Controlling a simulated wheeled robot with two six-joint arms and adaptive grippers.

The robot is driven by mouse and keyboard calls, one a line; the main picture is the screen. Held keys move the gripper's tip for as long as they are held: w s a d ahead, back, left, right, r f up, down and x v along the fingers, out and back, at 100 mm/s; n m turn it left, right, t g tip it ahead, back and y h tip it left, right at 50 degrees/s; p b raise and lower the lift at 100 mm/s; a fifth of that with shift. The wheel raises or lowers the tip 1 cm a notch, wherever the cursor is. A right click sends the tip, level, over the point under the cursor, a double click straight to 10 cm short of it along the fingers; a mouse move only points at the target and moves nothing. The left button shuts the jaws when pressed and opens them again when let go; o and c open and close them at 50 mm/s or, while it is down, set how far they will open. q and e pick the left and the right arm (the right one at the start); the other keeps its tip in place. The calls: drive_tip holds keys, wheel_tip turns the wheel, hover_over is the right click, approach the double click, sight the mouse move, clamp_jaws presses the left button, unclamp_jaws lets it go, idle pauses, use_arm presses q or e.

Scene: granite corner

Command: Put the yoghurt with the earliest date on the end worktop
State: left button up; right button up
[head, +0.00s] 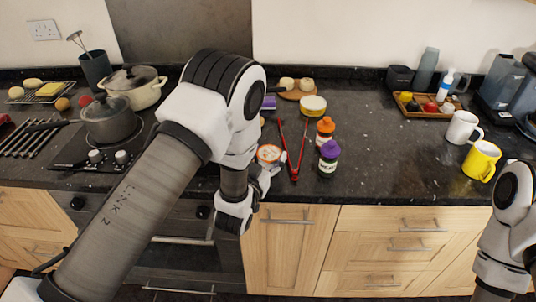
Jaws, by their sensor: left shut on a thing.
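My left gripper (268,172) is shut on a small round pot with a white and orange lid (269,153), which looks like a yoghurt. It is at the front part of the dark worktop (390,150); I cannot tell whether the pot touches the surface. Any date on the lid is too small to read. My left arm hides part of the worktop behind it, and no other yoghurt pot is clearly visible. My right arm shows at the right edge, but its gripper is out of view. I cannot tell which stretch is the end worktop.
White (463,128) and yellow (481,160) mugs stand right. Pans occupy the left hob (70,150). Worktop between jars and mugs is clear.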

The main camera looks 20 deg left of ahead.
use_arm(q)
drive_tip(key=o, duration=1.3)
drive_tip(key=shift+c, duration=0.2)
drive_tip(key=shift+w+a+f, duration=0.1)
drive_tip(key=shift+r, duration=0.2)
drive_tip(key=s+b, duration=0.2)
drive_tip(key=s, duration=1)
drive_tip(key=shift+a, duration=0.25)
